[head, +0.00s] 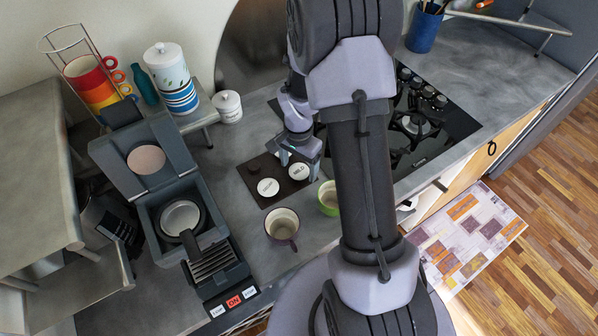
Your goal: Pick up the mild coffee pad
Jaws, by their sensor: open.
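A dark square tray (270,203) lies on the grey counter near the middle of the head view. On it is a round white pad with lettering that seems to read MILD (298,172), the mild coffee pad. A second white labelled pad (268,187) lies to its left; its label is too small to read surely. My gripper (299,160) is open and points down just over the mild pad, with its fingers around or above it. I cannot tell the exact height. Nothing shows between the fingers except the pad below.
A purple mug (283,226) and a green cup (328,198) stand just in front of the tray. A grey coffee machine (150,165) with its lid up stands left. A black hob (430,125) lies right, partly behind my arm. A white lidded jar (228,106) stands behind the tray.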

